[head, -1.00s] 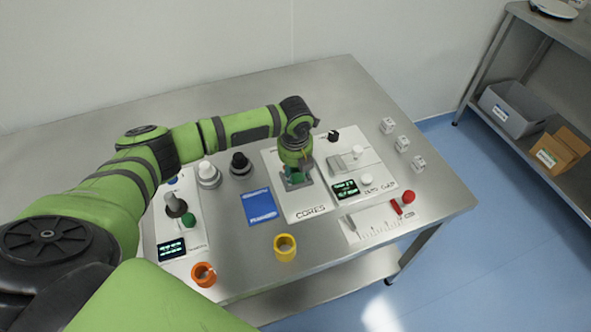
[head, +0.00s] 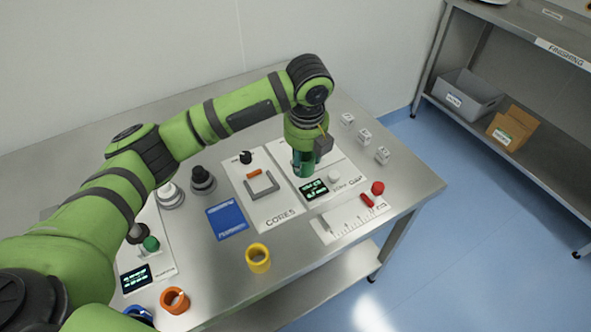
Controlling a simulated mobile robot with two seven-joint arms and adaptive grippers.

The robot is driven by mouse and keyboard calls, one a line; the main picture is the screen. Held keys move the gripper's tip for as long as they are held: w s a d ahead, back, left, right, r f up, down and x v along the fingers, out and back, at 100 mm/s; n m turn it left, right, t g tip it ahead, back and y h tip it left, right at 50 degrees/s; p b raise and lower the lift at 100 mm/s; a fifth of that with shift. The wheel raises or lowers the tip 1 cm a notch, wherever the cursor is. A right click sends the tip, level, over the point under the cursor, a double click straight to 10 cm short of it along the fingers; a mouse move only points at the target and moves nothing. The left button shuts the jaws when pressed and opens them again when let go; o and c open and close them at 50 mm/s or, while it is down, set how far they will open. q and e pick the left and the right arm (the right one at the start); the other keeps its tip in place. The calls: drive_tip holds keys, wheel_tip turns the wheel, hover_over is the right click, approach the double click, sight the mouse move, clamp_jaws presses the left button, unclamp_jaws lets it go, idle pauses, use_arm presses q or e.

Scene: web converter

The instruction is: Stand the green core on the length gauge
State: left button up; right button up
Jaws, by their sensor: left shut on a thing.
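My left gripper (head: 304,149) is shut on the green core (head: 302,166), which hangs upright below it. The core is in front of the white plate with a small display (head: 314,189); its clearance above the plate is hard to tell. The white plate with ruler marks (head: 345,221), which looks like the length gauge, lies to the right and nearer the front edge. A red bar (head: 367,200) and a red knob (head: 377,188) are at its right end. The fingers are partly hidden by the wrist. My right gripper is not in view.
The CORES plate (head: 281,213) has a grey U-shaped bracket (head: 262,190). A blue card (head: 226,222), a yellow ring (head: 258,258) and an orange ring (head: 174,301) lie left of the gauge. Small white blocks (head: 365,137) line the right side.

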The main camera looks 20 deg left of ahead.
use_arm(q)
drive_tip(key=s+d+m+b, duration=0.2)
drive_tip(key=s+d+b, duration=0.1)
drive_tip(key=d, duration=0.7)
drive_tip(key=s+d+m+b, duration=0.3)
drive_tip(key=d+b, duration=0.1)
drive_tip(key=d, duration=0.7)
drive_tip(key=shift+h, duration=0.4)
drive_tip(key=w+a+f, duration=0.1)
drive_tip(key=a+f, duration=0.1)
drive_tip(key=a, duration=0.1)
drive_tip(key=w+a+f+p, duration=0.1)
drive_tip(key=w+a+f, duration=0.1)
drive_tip(key=a, duration=0.1)
drive_tip(key=w+a+f+p, duration=0.1)
drive_tip(key=a+f, duration=0.1)
drive_tip(key=a, duration=0.2)
drive_tip(key=shift+w+f, duration=0.2)
drive_tip(key=shift+w, duration=0.05)
drive_tip(key=shift+f+p, duration=0.45)
drive_tip(key=shift+f, duration=1.65)
drive_tip(key=shift+f, duration=0.15)
drive_tip(key=o, duration=1.1)
wheel_tip(320, 180, up, 12)
drive_tip(key=s, duration=0.1)
drive_tip(key=shift+s+b, duration=0.3)
